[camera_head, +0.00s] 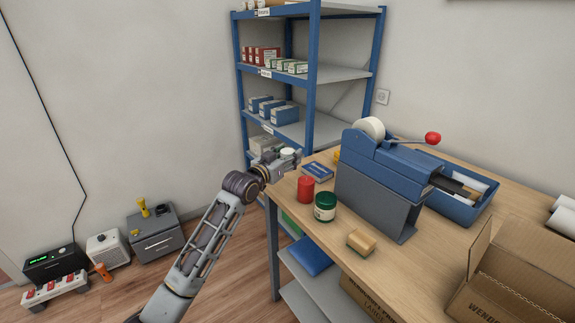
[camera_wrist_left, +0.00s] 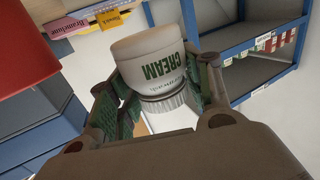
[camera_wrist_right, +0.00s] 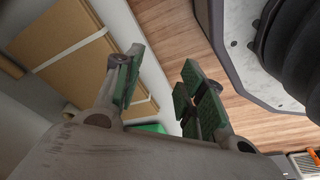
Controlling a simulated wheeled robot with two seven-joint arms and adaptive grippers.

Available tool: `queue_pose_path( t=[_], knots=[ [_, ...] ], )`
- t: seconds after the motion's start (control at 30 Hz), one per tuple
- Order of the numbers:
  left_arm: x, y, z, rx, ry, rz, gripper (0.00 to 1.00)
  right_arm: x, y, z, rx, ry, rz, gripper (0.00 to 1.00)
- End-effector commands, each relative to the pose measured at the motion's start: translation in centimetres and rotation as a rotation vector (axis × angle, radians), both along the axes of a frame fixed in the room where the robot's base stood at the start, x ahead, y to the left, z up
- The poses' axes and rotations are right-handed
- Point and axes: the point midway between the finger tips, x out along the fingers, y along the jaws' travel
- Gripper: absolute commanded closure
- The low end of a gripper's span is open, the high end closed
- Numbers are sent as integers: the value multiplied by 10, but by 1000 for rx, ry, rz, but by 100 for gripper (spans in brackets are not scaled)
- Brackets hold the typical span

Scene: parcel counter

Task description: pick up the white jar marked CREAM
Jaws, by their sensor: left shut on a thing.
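The white jar marked CREAM (camera_wrist_left: 150,65) fills the middle of the left wrist view, with green lettering and a ribbed lid; it looks upside down in that view. My left gripper (camera_wrist_left: 155,90) is shut on it, with green finger pads on both sides. In the head view the jar (camera_head: 288,152) shows as a small white top at my left gripper (camera_head: 284,160), by the table's far left corner. Its gap to the tabletop is hard to tell. My right gripper (camera_wrist_right: 160,65) is open and empty in the right wrist view, and out of the head view.
On the wooden table (camera_head: 400,262) stand a red cylinder (camera_head: 305,188), a green jar (camera_head: 325,210), a blue box (camera_head: 316,172) and a small tan block (camera_head: 361,241). A blue tape machine (camera_head: 385,165) stands behind them. An open carton (camera_head: 510,290) is front right. Blue shelving (camera_head: 313,75) rises behind.

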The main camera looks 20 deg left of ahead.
Motion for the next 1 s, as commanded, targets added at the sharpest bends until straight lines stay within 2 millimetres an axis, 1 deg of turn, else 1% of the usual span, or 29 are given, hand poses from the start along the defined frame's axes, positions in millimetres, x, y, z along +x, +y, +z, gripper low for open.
queue_pose_path(
  t=[0.03, 0.1, 0.2, 0.3, 1.0],
  knots=[
    [0, 0, 9, 0, -2, 0, 77, -2, -1, -2, -2, 0, 0, 60],
    [0, 0, 17, 0, -2, 0, 77, -4, -3, -5, -2, -3, -1, 60],
    [0, 0, 25, -1, -2, 0, 77, -6, -4, -9, -3, -4, -1, 60],
    [0, 0, 29, 0, -1, 0, 77, -7, -5, -11, -4, -6, -1, 60],
    [0, 0, 30, 0, 0, 0, 77, -8, -6, -12, -5, -5, -1, 60]
  ],
)
